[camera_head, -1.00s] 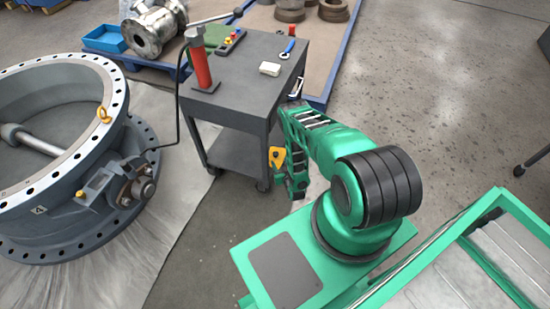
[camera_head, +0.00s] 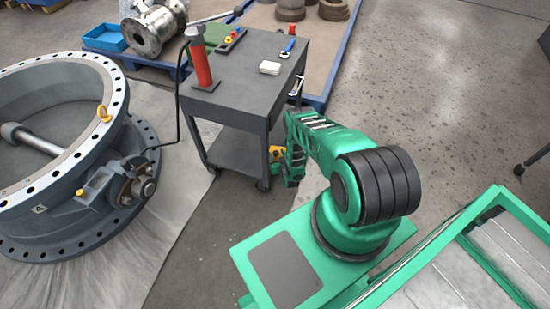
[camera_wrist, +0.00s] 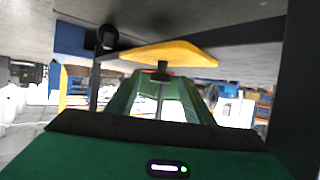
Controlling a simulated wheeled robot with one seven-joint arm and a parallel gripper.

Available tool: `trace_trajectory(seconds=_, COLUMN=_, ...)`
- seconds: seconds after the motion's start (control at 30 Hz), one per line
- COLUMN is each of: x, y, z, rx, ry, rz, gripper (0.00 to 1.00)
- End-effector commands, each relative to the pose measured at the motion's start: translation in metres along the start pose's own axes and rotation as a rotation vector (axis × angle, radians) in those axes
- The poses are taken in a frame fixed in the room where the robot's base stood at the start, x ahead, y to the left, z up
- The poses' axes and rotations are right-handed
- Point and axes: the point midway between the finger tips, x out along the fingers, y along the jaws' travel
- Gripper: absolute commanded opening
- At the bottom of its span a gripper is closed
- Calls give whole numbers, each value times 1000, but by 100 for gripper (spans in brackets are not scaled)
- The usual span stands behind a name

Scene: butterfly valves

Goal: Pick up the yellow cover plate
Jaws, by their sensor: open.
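The yellow cover plate (camera_wrist: 170,52) shows side-on in the wrist view, a thin tapered slab just beyond the tips of my gripper (camera_wrist: 161,74). A short dark stub stands between the plate and the fingers. My two green fingers are apart, and I cannot tell whether they touch the plate or stub. In the head view the plate (camera_head: 275,152) is a small yellow patch beside the grey cart, partly covered by my gripper (camera_head: 288,160). What bears the plate is hidden.
The grey cart (camera_head: 238,80) stands right beside my gripper, with a red cylinder (camera_head: 201,65), a white block (camera_head: 269,68) and a blue-handled tool (camera_head: 288,47) on top. A large flanged valve (camera_head: 60,150) stands at the left.

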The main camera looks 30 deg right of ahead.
Motion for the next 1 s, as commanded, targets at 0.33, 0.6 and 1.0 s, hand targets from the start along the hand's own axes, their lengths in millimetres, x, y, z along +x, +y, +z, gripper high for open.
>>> trace_trajectory(seconds=0.33, x=0, y=0, z=-1, rx=0, ry=1, rz=0, gripper=0)
trace_trajectory(seconds=0.6, x=0, y=0, z=-3, rx=0, ry=2, rz=-1, gripper=0)
trace_trajectory(seconds=1.0, x=-13, y=-1, z=-34, rx=0, ry=2, rz=-1, gripper=0)
